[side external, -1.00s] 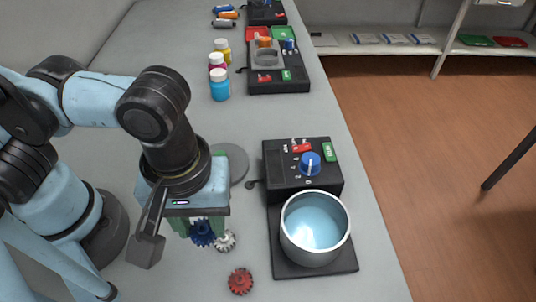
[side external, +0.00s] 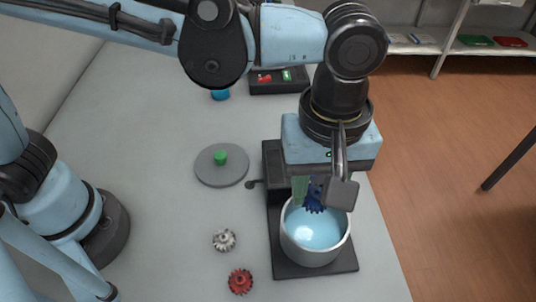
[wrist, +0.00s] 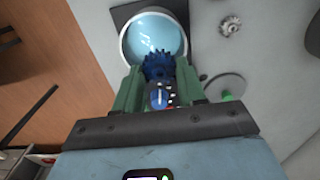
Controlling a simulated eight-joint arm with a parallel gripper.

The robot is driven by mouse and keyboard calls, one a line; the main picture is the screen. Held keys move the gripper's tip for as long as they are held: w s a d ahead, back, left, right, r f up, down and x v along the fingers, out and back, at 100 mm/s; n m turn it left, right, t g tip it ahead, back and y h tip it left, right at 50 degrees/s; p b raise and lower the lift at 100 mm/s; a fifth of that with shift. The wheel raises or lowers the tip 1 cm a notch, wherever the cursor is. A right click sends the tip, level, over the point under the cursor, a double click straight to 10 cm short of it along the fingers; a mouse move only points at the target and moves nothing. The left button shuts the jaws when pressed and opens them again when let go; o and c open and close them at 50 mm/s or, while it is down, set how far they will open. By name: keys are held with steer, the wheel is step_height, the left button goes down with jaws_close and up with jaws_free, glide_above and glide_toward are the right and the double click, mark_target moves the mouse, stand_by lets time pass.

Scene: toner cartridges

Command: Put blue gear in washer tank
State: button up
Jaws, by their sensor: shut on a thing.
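The blue gear (side external: 314,198) is held between the green fingers of my gripper (side external: 308,190), above the washer tank. In the wrist view the gear (wrist: 158,66) sits between the fingertips of my gripper (wrist: 157,74). The washer tank (side external: 287,236) is a round metal pot with light blue liquid, on a black base. In the wrist view the tank (wrist: 128,48) lies beyond the gear. The gear appears over the tank's back part; its exact height above the liquid is hard to tell. My wrist camera hides part of the right finger in the side view.
A white gear (side external: 224,240) and a red gear (side external: 240,281) lie on the table left of the tank. A grey round lid (side external: 222,172) with a green knob lies behind them. The washer's control panel, with its blue knob (wrist: 158,98), is partly covered by my gripper.

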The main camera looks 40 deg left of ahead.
steer(key=shift+w+d+f, duration=0.1)
steer(key=shift+w+d, duration=0.15)
steer(key=shift+w, duration=0.35)
steer(key=shift+f, duration=0.2)
glide_above(312, 231)
steer(key=shift+f, duration=4.2)
steer(key=shift+f, duration=0.8)
steer(key=o, duration=1.1)
steer(key=shift+r, duration=0.1)
steer(key=shift+r, duration=4.1)
